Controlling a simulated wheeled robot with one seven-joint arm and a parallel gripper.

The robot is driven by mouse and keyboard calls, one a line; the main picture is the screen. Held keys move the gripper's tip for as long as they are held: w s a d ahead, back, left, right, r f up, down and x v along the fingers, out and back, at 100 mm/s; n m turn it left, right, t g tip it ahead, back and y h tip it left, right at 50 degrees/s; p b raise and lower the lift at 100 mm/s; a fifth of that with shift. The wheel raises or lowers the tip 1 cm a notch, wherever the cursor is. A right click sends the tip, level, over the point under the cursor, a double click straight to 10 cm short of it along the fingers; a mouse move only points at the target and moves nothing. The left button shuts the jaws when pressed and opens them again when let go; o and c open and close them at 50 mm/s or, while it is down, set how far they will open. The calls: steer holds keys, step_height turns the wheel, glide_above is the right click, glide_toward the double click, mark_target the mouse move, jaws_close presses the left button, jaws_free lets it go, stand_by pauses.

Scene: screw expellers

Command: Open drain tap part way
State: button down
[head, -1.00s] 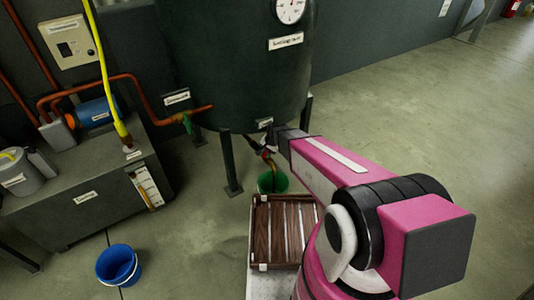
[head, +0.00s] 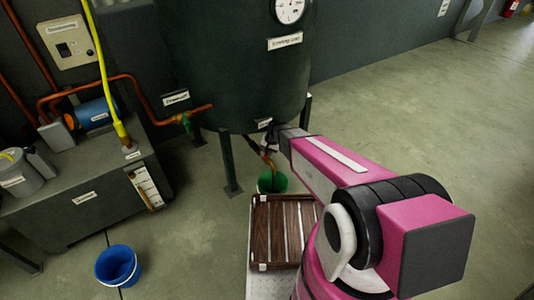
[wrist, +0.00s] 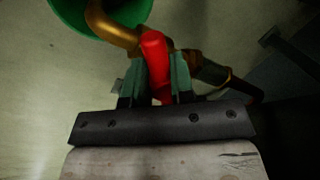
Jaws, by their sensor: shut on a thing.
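The drain tap sits low under the dark tank (head: 235,70). In the wrist view its red handle (wrist: 154,55) stands between my two green fingers, and its brass spout (wrist: 115,28) curves over the green bucket (wrist: 95,8). My gripper (wrist: 160,75) is shut on the red handle. In the head view my gripper (head: 271,143) is at the tap under the tank, and the green bucket (head: 272,182) stands on the floor below. My gripper and arm partly hide the tap there. I cannot tell whether liquid runs from the spout.
A slatted wooden crate (head: 256,230) is in front of the green bucket. Tank legs (head: 230,165) stand close to the tap. A blue bucket (head: 118,266) is on the floor at left, near a grey metal box (head: 85,205) with pipes. Floor at right is clear.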

steer(key=c, duration=1.1)
jaws_free()
steer(key=shift+w+a, duration=0.1)
steer(key=shift+a, duration=0.1)
steer(key=shift+o, duration=0.2)
steer(key=v, duration=1.1)
steer(key=s+d+r+n+h, duration=0.1)
steer(key=s+d+r, duration=0.4)
steer(key=s+d, duration=0.3)
steer(key=s+d+r+n+h, duration=0.1)
steer(key=s+d+r+h, duration=0.1)
steer(key=s+d+r, duration=0.4)
steer(key=s+d, duration=0.2)
steer(key=s, duration=0.2)
steer(key=shift+r+n+g, duration=0.3)
